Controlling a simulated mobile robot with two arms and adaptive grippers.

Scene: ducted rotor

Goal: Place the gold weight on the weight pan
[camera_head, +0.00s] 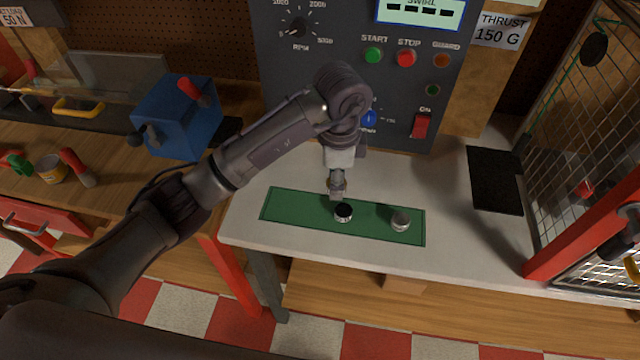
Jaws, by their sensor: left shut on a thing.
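My left gripper (336,190) points down over the green mat (285,206) on the pale bench. It is shut on the gold weight, which is mostly hidden by the fingers; only a small yellowish bit shows at the fingertips. I cannot tell whether the weight touches the mat. A black-topped weight (344,212) stands on the mat just in front of the gripper, and a silver weight (401,220) stands to its right. I cannot make out the weight pan for sure. My right gripper is not in view.
A grey control panel (385,80) with buttons and a red switch stands behind the gripper. A mesh cage (580,120) with a red frame is at the right. A black pad (495,181) lies before it. A blue box (178,118) is at the left.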

